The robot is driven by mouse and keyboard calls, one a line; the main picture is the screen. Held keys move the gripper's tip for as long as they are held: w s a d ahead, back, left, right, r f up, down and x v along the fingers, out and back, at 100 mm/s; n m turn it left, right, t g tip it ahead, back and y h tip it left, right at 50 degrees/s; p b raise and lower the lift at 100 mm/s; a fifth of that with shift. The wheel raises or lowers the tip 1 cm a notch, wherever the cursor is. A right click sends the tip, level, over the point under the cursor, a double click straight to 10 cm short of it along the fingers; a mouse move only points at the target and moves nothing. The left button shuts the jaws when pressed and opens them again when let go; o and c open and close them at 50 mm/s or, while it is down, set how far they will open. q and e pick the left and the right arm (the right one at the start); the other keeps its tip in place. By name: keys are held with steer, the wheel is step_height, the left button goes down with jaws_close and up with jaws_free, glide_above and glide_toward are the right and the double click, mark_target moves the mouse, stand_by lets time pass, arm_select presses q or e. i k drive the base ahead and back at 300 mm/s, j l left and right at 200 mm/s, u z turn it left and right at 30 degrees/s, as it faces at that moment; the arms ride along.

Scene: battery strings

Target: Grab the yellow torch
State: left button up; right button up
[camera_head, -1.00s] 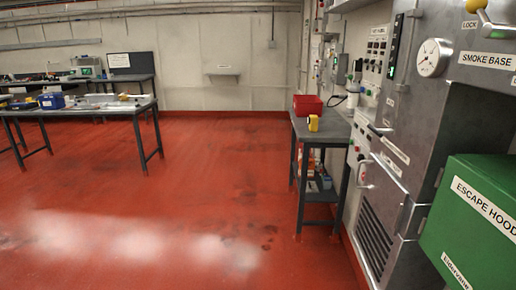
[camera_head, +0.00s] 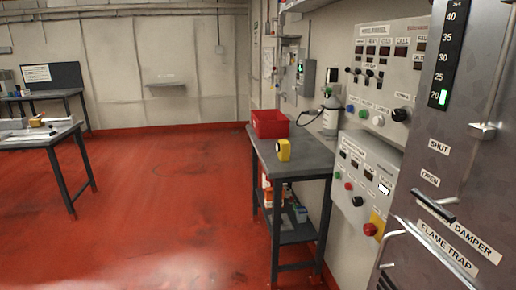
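A small yellow object with a pale round face (camera_head: 284,150), which looks like the torch, stands on the grey side table (camera_head: 305,162) ahead and slightly right. It is near the table's front left edge, in front of a red bin. Neither of my grippers shows in this view, so nothing of mine is near the yellow object.
The red bin (camera_head: 270,124) sits at the back of the side table. Control panels (camera_head: 384,62) and a grey metal cabinet (camera_head: 455,150) line the right side. Another table (camera_head: 45,137) stands at the left. The red floor (camera_head: 170,200) between is clear.

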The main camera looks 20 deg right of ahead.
mark_target(283, 147)
steer(key=i+z, duration=0.25)
steer(key=i, duration=0.2)
steer(key=i+j+z, duration=0.1)
steer(key=i+z, duration=0.15)
steer(key=i, duration=0.25)
steer(key=i+j+z, duration=0.3)
steer(key=i, duration=0.15)
steer(key=l, duration=0.1)
